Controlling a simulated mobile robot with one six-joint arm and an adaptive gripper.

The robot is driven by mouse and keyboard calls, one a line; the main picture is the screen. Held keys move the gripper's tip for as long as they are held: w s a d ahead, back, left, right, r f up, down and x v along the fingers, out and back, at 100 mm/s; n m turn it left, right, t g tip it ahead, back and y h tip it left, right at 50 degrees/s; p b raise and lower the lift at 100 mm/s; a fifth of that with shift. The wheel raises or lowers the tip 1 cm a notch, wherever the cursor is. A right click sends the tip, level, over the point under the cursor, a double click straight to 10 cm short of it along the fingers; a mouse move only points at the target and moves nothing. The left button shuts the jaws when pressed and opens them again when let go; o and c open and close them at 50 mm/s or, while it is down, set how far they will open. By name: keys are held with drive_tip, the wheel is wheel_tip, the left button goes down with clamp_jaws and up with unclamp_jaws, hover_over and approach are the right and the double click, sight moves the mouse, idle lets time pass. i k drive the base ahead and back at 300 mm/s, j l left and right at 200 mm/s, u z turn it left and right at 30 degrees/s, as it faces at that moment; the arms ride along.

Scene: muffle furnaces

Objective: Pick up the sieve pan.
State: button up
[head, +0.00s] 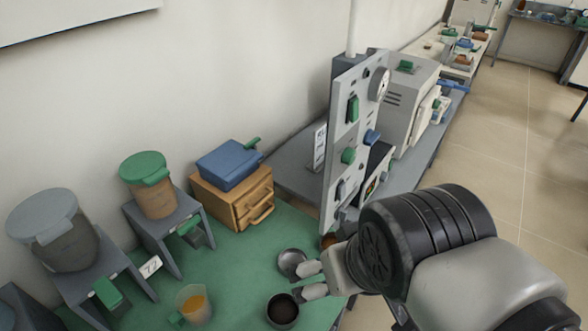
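A shallow round grey metal pan (291,260), which looks like the sieve pan, sits on the green mat (240,285). The upper fingertip is close to the pan's lower right edge and the lower one is near the cup's rim. Whether either finger touches is not clear.
A beaker of orange liquid (194,305) stands to the left. Lidded containers (152,187) rest on grey stands further left. A wooden drawer box (238,195) with a blue case (229,163) is behind. A tall control panel (350,135) rises close behind my gripper.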

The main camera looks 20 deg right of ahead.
sight(282, 311)
drive_tip(key=k+u, duration=0.3)
drive_tip(key=j+u, duration=0.3)
drive_tip(key=u, duration=0.15)
drive_tip(key=z, duration=0.7)
